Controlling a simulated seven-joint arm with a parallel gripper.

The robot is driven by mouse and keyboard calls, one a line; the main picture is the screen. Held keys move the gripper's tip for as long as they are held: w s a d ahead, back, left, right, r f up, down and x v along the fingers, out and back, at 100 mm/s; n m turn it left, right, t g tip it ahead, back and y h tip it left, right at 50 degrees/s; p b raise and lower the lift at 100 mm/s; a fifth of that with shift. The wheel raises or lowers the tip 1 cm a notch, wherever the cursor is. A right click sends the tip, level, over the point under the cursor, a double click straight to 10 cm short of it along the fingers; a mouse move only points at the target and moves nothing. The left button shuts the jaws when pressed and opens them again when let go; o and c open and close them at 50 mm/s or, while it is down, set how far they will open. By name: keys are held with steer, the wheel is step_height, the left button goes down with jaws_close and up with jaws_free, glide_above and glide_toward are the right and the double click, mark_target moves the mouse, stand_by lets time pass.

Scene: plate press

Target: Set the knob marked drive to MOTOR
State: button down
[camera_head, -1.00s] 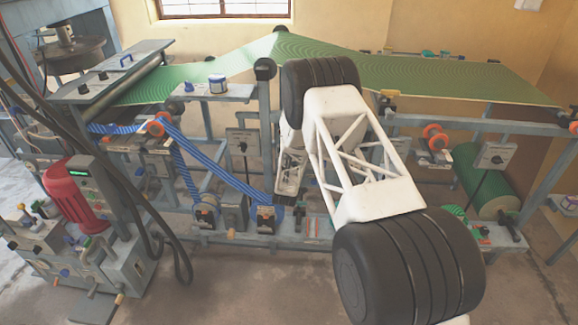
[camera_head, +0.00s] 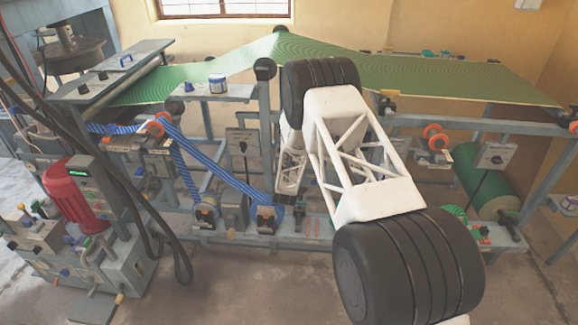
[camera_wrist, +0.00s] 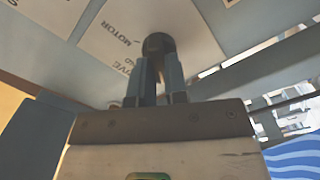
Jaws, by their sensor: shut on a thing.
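A dark round knob (camera_wrist: 158,43) sits on a pale plate (camera_wrist: 185,25) in the wrist view. The word MOTOR is printed on the plate to the left of the knob. More lettering below it is partly cut off, so I cannot read it fully. My gripper (camera_wrist: 160,68) is shut on the knob, with a finger on each side. Which mark the knob points at cannot be told, as the fingers cover part of it. In the head view my arm hides the knob and the gripper's tips.
Blue striped webbing (camera_head: 215,172) runs down at the left of my arm. A green sheet (camera_head: 440,78) stretches across the top of the frame. A red motor (camera_head: 75,195) and hanging black cables stand at the left. Bare floor lies in front.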

steer(key=shift+m, duration=0.3)
steer(key=m, duration=2.3)
steer(key=shift+d, duration=0.4)
steer(key=c, duration=1.1)
jaws_free()
steer(key=shift+c, duration=0.2)
steer(key=shift+s, duration=0.15)
